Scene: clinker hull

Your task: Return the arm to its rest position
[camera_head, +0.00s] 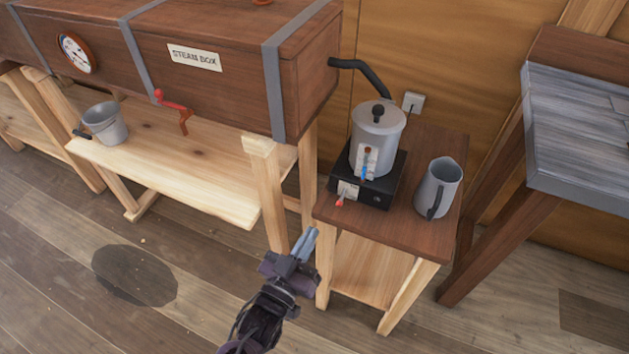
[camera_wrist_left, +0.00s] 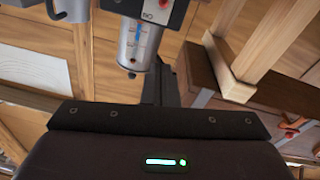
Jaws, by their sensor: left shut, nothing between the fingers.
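My left gripper (camera_head: 305,244) is in the head view at the lower middle, in front of the small side table's left front corner. Its blue-grey fingers are together with nothing between them, and it appears apart from the table. In the left wrist view the dark gripper body (camera_wrist_left: 160,150) fills the lower part, with a finger pointing up the picture. My right gripper is in neither view.
The side table (camera_head: 430,233) bears a kettle (camera_head: 378,135) on a black hot plate (camera_head: 375,192), and a grey jug (camera_head: 438,188). The steam box (camera_head: 240,60) stands on a wooden stand at left, with a grey bucket (camera_head: 104,124) on its shelf. A metal-topped bench (camera_head: 580,130) is at right. Open floor lies in front.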

